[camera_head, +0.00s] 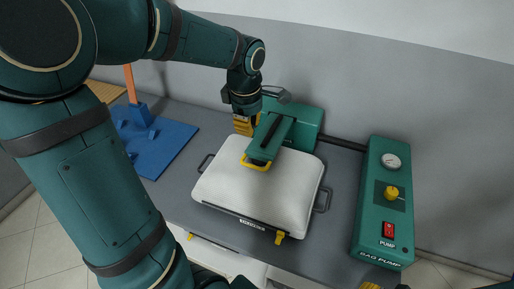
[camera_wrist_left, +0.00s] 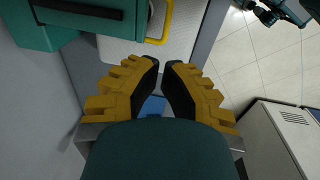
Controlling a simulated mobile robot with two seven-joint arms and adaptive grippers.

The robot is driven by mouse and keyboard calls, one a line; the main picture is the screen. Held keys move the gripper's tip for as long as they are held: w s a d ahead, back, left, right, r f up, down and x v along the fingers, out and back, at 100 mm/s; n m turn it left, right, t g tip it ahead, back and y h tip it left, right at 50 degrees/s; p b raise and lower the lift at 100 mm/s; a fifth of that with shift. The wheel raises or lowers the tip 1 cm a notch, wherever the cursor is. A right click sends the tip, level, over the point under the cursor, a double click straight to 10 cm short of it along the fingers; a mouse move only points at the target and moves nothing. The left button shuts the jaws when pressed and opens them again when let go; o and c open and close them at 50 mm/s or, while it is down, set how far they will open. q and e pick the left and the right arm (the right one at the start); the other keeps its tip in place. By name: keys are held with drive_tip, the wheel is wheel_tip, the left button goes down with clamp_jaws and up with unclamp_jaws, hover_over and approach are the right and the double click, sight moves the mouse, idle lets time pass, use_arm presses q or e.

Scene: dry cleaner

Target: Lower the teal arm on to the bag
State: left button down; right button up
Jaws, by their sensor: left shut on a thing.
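The teal arm (camera_head: 272,134) reaches forward from its teal block (camera_head: 306,122) over the white bag (camera_head: 247,192), with its yellow handle (camera_head: 256,164) above the bag's back half. I cannot tell whether the arm touches the bag. My left gripper (camera_head: 243,127) is beside the teal arm on its left, near the block. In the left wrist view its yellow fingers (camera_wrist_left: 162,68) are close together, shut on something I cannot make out. There the teal arm (camera_wrist_left: 85,14) and handle (camera_wrist_left: 166,22) lie beyond the fingertips. A yellow patch at the bottom edge may be my right gripper (camera_head: 370,286).
A teal pump box (camera_head: 381,222) with a gauge, yellow knob and red switch stands on the right of the grey table (camera_head: 177,203). A blue board (camera_head: 165,150) with an orange post lies at the left. A grey wall is close behind.

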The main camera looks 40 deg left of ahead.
sight(250, 165)
use_arm(q)
drive_tip(key=f, duration=0.4)
drive_tip(key=f+b, duration=0.1)
drive_tip(key=f, duration=0.4)
drive_tip(key=w+f+b, duration=0.1)
drive_tip(key=f, duration=0.3)
drive_tip(key=shift+a+f, duration=0.3)
drive_tip(key=shift+f, duration=0.1)
use_arm(e)
drive_tip(key=shift+s+a+f, duration=0.1)
drive_tip(key=shift+s+f, duration=0.1)
drive_tip(key=shift+f, duration=0.25)
drive_tip(key=shift+s+f, duration=0.2)
drive_tip(key=shift+f, duration=0.25)
drive_tip(key=shift+f, duration=0.1)
use_arm(q)
wheel_tip(250, 165, down, 3)
drive_tip(key=t+b, duration=0.1)
drive_tip(key=b, duration=0.5)
drive_tip(key=shift+s+f, duration=0.15)
drive_tip(key=shift+f, duration=0.05)
drive_tip(key=shift+d+f+b, duration=0.1)
drive_tip(key=shift+f+b, duration=0.1)
drive_tip(key=shift+b, duration=0.3)
use_arm(e)
wheel_tip(250, 165, down, 7)
drive_tip(key=s, duration=0.2)
drive_tip(key=shift+g, duration=0.3)
